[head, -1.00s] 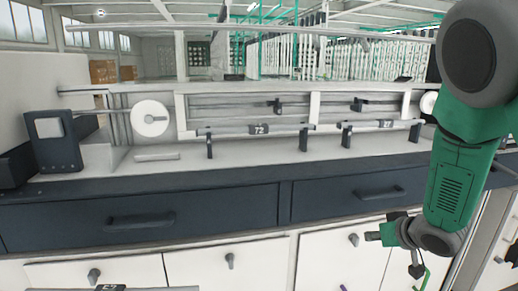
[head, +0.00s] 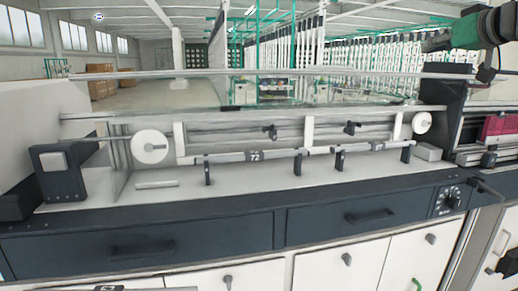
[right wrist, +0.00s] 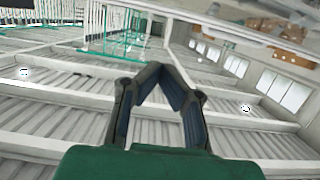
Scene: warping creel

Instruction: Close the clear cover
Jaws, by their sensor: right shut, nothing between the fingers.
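The clear cover is a see-through panel over the back of the bench. Its light front bar (head: 270,74) runs across the head view, raised above the machine, with a visible gap between it and the parts below. The cover stands open. My right gripper (right wrist: 157,70) is shut and empty in the right wrist view, its two dark fingers meeting against the ceiling. In the head view my green right arm comes in at the upper right, with the gripper end (head: 437,42) above the bar's right end. I cannot tell whether it touches the cover. My left gripper is not in view.
Under the cover lie a labelled roller (head: 255,155) on dark brackets and a white disc (head: 151,147). A dark upright post (head: 447,110) stands at the right end. A dark lever (head: 487,190) juts out at the lower right. Drawers and cabinets form the bench front.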

